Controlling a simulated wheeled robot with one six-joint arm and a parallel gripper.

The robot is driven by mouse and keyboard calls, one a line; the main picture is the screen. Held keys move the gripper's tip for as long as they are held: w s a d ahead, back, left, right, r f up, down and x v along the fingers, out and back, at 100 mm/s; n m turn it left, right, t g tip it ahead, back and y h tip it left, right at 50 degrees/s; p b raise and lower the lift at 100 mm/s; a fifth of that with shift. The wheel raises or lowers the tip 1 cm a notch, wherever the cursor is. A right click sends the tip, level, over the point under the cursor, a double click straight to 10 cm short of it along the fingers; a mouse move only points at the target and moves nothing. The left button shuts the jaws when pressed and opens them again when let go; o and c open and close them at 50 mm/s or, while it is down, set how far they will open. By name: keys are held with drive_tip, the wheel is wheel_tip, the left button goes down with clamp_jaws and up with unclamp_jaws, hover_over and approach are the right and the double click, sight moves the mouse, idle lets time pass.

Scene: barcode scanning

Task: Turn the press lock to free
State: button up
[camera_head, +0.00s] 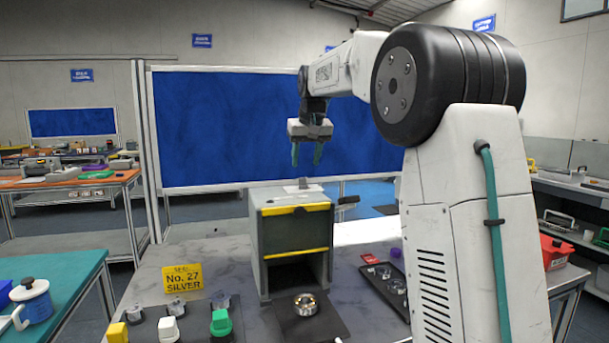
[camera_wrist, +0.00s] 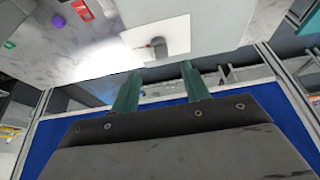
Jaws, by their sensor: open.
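The grey press (camera_head: 290,245) with yellow bars and an open front stands on the bench. In the wrist view a small grey knob (camera_wrist: 158,43) with a reddish edge sits on a pale plate (camera_wrist: 175,38). My gripper (camera_head: 307,156) points down above the press top, open and empty, apart from it. Its teal fingers (camera_wrist: 161,70) also show in the wrist view.
A round metal piece (camera_head: 306,304) lies on a dark mat before the press. A yellow sign (camera_head: 182,278) and several coloured stamps, including a green one (camera_head: 221,322), stand left. A dark tray (camera_head: 386,284) lies right. The blue panel (camera_head: 230,130) stands behind.

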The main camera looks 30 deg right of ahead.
sight(304, 185)
drive_tip(key=x, duration=0.6)
drive_tip(key=shift+r, duration=0.1)
drive_tip(key=c, duration=1)
